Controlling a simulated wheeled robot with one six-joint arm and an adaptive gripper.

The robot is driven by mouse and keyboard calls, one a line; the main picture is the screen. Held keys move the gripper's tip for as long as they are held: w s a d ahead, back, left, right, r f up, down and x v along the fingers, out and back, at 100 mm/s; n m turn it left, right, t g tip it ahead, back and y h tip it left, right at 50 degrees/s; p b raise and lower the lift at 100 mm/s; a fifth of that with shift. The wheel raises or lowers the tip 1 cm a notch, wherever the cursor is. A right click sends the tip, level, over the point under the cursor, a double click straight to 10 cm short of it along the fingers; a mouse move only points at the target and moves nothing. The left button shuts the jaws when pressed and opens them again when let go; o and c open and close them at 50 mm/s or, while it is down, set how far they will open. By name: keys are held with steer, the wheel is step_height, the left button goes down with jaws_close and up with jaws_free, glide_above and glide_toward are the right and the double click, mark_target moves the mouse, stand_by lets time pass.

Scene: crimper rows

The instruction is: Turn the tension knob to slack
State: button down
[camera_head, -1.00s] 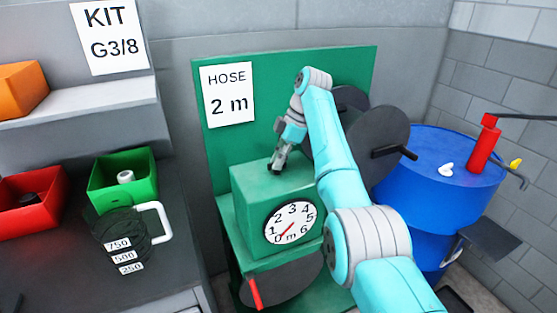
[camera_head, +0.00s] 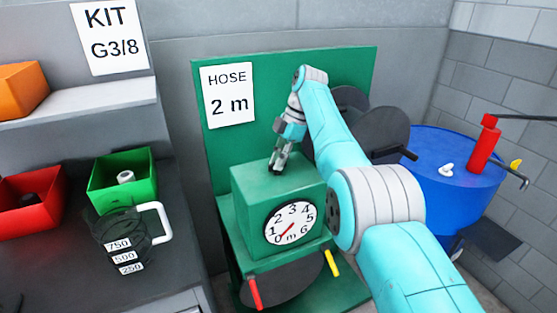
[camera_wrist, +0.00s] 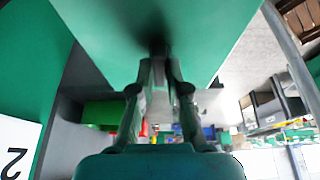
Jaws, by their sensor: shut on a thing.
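My gripper (camera_head: 276,169) points down onto the top of the green box (camera_head: 262,180) on the green stand. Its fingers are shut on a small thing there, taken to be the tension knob. The knob is hidden by the fingers in the head view, so its setting cannot be read. In the wrist view my gripper (camera_wrist: 159,72) reaches the green surface (camera_wrist: 110,35), with a dark blur at the fingertips. The box's front carries a round dial (camera_head: 291,222) marked in metres, its red needle pointing down-left near 0.
A red handle (camera_head: 255,292) and a yellow handle (camera_head: 333,262) stick out below the box. A dark reel (camera_head: 378,135) stands behind my arm, beside a blue drum (camera_head: 450,180). A bench at left holds a green bin (camera_head: 120,185), a red bin (camera_head: 30,205) and a jug (camera_head: 122,240).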

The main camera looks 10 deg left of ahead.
stand_by(0.3)
steer(key=c, duration=1.2)
jaws_free()
steer(key=shift+o, duration=0.2)
steer(key=shift+f+m, duration=0.1)
steer(key=shift+m, duration=0.3)
